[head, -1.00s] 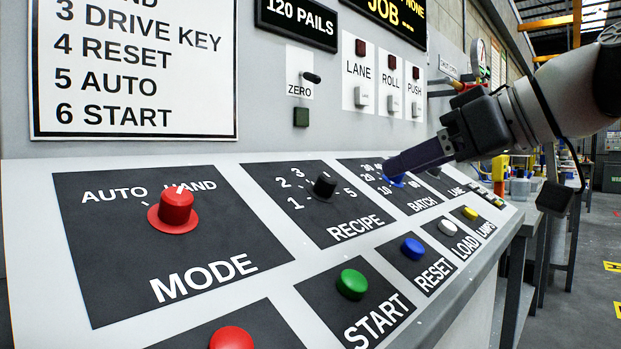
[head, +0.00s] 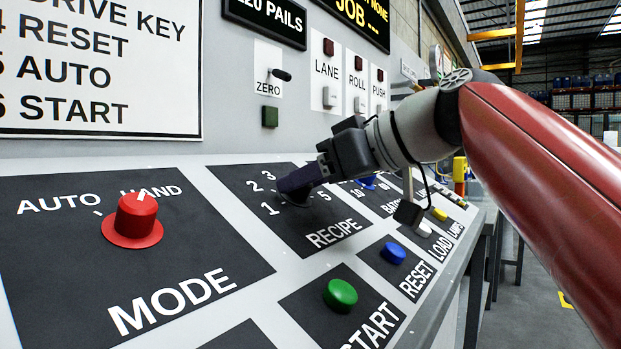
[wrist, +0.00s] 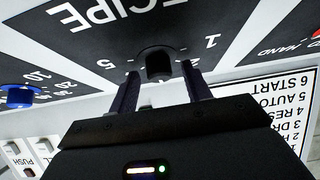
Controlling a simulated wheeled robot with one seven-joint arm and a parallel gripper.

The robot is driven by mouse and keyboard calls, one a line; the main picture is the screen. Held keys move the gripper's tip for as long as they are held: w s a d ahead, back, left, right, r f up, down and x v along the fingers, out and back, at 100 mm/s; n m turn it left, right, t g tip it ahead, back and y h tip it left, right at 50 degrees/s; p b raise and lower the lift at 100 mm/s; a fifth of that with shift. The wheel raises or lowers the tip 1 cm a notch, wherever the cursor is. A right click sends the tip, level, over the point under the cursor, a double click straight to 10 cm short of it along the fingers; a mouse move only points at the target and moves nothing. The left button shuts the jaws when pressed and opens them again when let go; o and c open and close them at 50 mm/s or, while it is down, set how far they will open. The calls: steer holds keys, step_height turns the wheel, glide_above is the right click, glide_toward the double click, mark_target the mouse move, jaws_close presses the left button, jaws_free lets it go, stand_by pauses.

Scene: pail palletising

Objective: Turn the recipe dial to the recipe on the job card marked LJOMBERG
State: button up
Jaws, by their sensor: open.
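The black recipe dial (wrist: 158,64) sits on its dark RECIPE plate (head: 285,232), which carries numbers around it. In the wrist view the dial stands between the two fingers of my gripper (wrist: 160,74), with a gap on each side. The gripper is open. In the head view my gripper (head: 289,190) is over the dial and largely covers it; 1, 2, 3 and 5 show around it. I cannot make out which number the dial points to. No card marked LJOMBERG is in view.
The red mode knob (head: 136,215) is to the left on the same sloping panel. The green start button (head: 340,295) and blue reset button (head: 393,253) lie nearer the front edge. The blue batch dial (head: 367,182) is just right of my gripper. A procedure sign (head: 95,75) hangs behind.

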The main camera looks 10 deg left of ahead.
steer(key=c, duration=1)
steer(key=shift+s+m, duration=0.1)
steer(key=shift+m, duration=0.4)
steer(key=shift+a+r+m+t+h, duration=0.1)
steer(key=shift+m+t+h, duration=0.3)
steer(key=shift+m+t, duration=0.25)
steer(key=m+t+p, duration=0.1)
steer(key=m, duration=0.1)
steer(key=m+t+h+p, duration=0.1)
steer(key=m, duration=0.1)
steer(key=shift+s+r+h+p, duration=0.15)
steer(key=shift+h+p, duration=0.15)
steer(key=shift+p, duration=0.1)
steer(key=m+t+h+p, duration=0.1)
steer(key=m+h+p, duration=0.1)
steer(key=m+p, duration=0.1)
steer(key=shift+a+m+p, duration=0.1)
steer(key=shift+m+p, duration=0.2)
steer(key=shift+m, duration=0.25)
steer(key=shift+m+t+h+p, duration=0.25)
steer(key=shift+m+h+p, duration=0.15)
steer(key=shift+m+p, duration=0.1)
